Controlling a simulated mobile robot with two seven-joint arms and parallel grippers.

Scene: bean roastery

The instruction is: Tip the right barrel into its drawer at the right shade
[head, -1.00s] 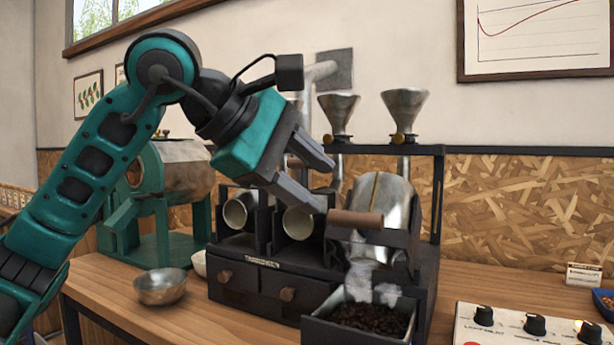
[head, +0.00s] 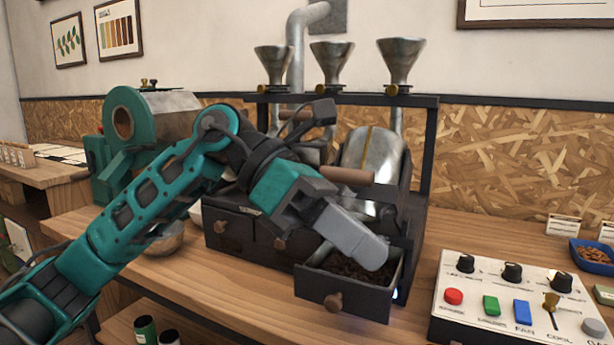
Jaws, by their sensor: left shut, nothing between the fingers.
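The right barrel (head: 372,150), a silvery metal drum with a brass-coloured stripe, sits in the black roaster frame at its right end. Its brown wooden handle (head: 346,174) sticks out to the left in front. Below it, the right drawer (head: 345,303) is pulled out with dark brown beans (head: 345,268) in it. My left gripper (head: 374,254) is shut and empty, its grey fingers together over the open drawer, below the barrel. My arm hides much of the middle and left barrels. My right gripper is out of view.
A control panel (head: 470,285) with knobs and coloured buttons lies at the right. A blue tray of beans (head: 592,257) stands behind it. Three metal funnels (head: 332,62) stand on the rack above. A metal bowl (head: 165,240) is partly behind my arm.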

